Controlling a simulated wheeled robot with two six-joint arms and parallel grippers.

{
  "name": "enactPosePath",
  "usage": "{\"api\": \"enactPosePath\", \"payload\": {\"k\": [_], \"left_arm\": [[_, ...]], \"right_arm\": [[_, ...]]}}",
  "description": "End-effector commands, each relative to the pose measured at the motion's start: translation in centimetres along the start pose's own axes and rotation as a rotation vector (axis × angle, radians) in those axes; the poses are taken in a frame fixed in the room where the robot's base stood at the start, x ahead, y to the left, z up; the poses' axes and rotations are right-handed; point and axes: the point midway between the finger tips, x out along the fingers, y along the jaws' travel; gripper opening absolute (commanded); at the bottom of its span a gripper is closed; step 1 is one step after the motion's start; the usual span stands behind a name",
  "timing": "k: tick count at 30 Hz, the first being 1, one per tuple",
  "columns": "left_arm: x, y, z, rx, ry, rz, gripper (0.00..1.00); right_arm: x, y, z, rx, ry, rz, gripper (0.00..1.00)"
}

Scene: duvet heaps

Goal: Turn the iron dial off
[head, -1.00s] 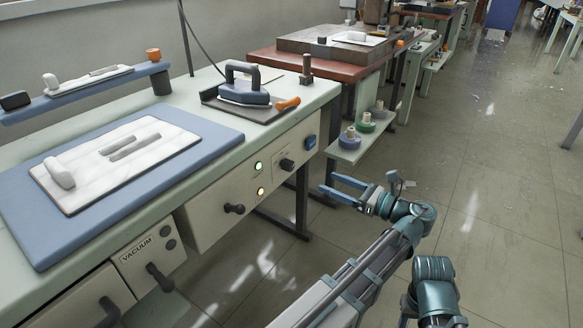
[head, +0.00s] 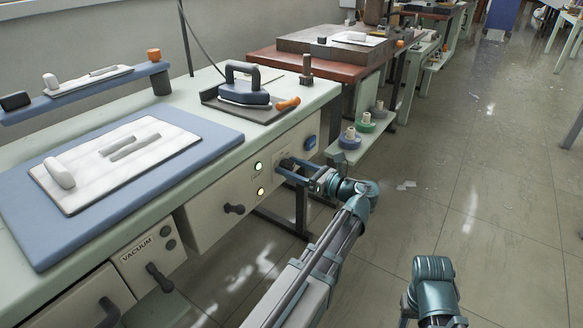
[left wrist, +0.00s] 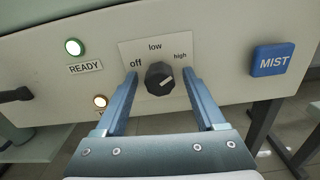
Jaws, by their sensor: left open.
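The iron dial (left wrist: 159,77) is a round black knob on a cream panel, under a label (left wrist: 155,50) reading off, low and high. Its pale mark lies on the knob's right side, towards high. In the head view the dial (head: 286,163) is partly covered by my gripper. My left gripper (left wrist: 160,73) is open, one blue finger on each side of the dial, with gaps showing. It also shows at the panel in the head view (head: 283,168). The iron (head: 244,90) rests on a dark plate on the table. My right gripper is out of view.
A lit green READY lamp (left wrist: 74,47) and an amber lamp (left wrist: 100,101) are left of the dial. A blue MIST button (left wrist: 271,60) is to its right. A black handle (head: 235,208) sticks out from the panel.

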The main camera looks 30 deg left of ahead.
Motion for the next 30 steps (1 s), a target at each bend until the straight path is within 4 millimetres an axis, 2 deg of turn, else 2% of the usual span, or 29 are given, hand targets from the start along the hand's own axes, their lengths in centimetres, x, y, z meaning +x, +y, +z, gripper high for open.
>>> {"api": "enactPosePath", "payload": {"k": [8, 18, 20, 30], "left_arm": [[0.08, 0.00, 0.00, 0.000, 0.000, 0.000, 0.70], [0.07, 0.00, 0.00, 0.000, 0.000, 0.000, 0.09], [0.07, 0.00, 0.00, 0.000, 0.000, 0.000, 0.00], [0.06, 0.00, 0.00, -0.037, 0.000, 0.000, 0.00]], "right_arm": [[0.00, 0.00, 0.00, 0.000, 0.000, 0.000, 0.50], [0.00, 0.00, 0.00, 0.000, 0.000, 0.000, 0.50], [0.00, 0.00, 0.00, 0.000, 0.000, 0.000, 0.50], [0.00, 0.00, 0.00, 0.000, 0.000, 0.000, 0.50]]}}
